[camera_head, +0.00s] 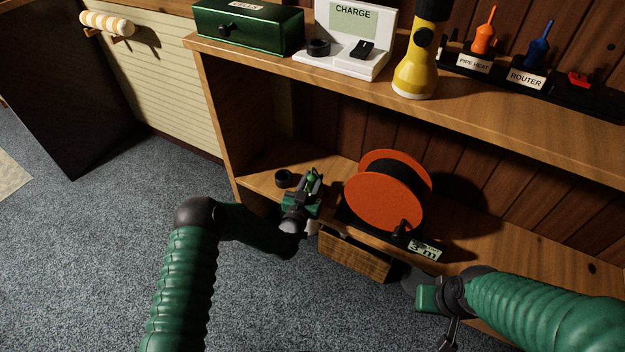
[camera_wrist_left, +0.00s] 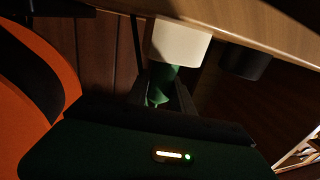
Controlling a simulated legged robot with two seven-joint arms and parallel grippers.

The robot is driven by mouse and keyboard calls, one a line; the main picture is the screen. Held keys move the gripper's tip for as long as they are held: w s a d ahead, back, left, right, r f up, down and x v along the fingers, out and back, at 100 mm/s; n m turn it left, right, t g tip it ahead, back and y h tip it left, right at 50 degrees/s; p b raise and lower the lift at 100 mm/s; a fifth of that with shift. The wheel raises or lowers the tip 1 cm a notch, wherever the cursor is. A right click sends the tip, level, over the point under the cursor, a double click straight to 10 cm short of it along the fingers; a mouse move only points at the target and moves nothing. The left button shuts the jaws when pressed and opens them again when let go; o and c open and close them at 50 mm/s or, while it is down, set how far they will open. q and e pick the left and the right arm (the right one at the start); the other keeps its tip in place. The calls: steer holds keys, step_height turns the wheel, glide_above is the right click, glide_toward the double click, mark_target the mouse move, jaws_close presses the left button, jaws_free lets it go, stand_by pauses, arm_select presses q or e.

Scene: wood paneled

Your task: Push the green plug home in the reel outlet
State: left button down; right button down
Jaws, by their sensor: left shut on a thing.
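The orange reel (camera_head: 385,203) stands on the lower shelf, with a black drum between its discs and a black base. I cannot make out its outlet clearly. My left gripper (camera_head: 313,184) is left of the reel, shut on the green plug (camera_head: 312,175).
A black ring (camera_head: 283,178) lies on the lower shelf left of my left gripper. A "3 m" label (camera_head: 425,249) is at the reel's front. A wooden box (camera_head: 355,258) is below the shelf edge. The upper shelf (camera_head: 480,85) overhangs the lower one.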

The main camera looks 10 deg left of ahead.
mark_target(311, 186)
arm_select(q)
steer(key=shift+f+b, duration=0.65)
steer(key=shift+f, duration=0.25)
steer(key=c, duration=1)
jaws_free()
steer(key=shift+c, duration=0.2)
steer(key=s+p, duration=0.1)
steer(key=s, duration=0.1)
steer(key=s+p, duration=0.1)
steer(key=s, duration=0.1)
steer(key=s+p, duration=0.1)
steer(key=shift+s+a+r, duration=0.35)
steer(key=shift+s+a, duration=0.05)
steer(key=s+a+p, duration=0.1)
steer(key=s+p, duration=0.3)
steer(key=s, duration=0.7)
steer(key=shift+a+f, duration=0.35)
steer(key=shift+w, duration=0.15)
